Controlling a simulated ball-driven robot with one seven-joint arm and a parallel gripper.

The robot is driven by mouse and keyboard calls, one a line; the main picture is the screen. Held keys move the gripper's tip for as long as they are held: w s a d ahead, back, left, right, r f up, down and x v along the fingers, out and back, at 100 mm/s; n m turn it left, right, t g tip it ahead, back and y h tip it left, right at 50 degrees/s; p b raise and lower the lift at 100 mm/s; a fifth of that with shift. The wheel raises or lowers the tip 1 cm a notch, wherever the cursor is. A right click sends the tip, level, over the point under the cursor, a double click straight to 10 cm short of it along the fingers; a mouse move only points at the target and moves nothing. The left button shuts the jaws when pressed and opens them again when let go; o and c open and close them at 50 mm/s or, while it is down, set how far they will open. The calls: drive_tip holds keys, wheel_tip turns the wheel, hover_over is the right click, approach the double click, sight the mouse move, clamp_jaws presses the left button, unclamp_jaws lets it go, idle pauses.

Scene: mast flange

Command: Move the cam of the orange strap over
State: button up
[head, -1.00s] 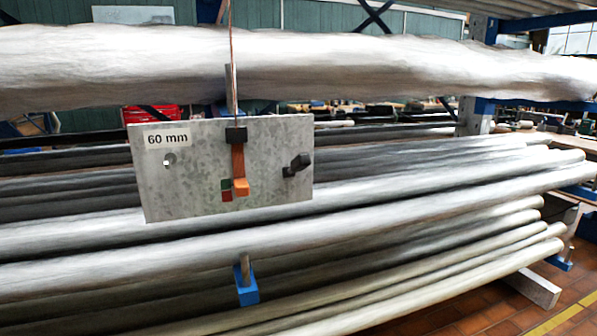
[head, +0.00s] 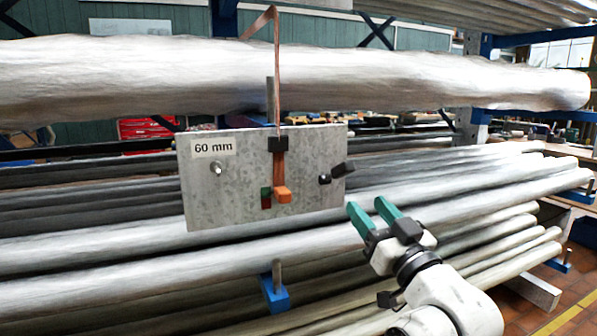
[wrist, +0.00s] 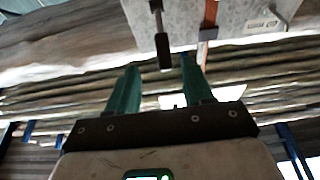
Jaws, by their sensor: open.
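The orange cam (head: 282,194) sits at the lower end of the orange-brown strap (head: 279,105), in front of a grey metal plate (head: 230,195) marked "60 mm". The strap passes a black block (head: 278,144) on the plate. Green and red marks (head: 266,198) show just left of the cam. My gripper (head: 368,206) is open and empty, right of and below the plate's lower right corner in the head view. In the wrist view my gripper (wrist: 158,66) has the strap (wrist: 203,50) just right of its right finger. The wrist view does not show the cam clearly.
A black lever (head: 342,169) juts from the plate's right side; in the wrist view a dark lever (wrist: 162,45) appears between the fingertips. A large wrapped pipe (head: 150,80) runs above, several pipes (head: 450,195) lie behind. A blue block (head: 275,292) with a peg stands below.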

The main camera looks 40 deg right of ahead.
sight(350, 173)
drive_tip(key=shift+t, duration=0.4)
drive_tip(key=x, duration=0.4)
drive_tip(key=r+x, duration=0.1)
drive_tip(key=x, duration=0.2)
drive_tip(key=r+p+x, duration=0.1)
drive_tip(key=x, duration=0.3)
drive_tip(key=shift+s+a+r, duration=0.1)
drive_tip(key=shift+a+r, duration=0.05)
drive_tip(key=shift+c, duration=0.3)
clamp_jaws()
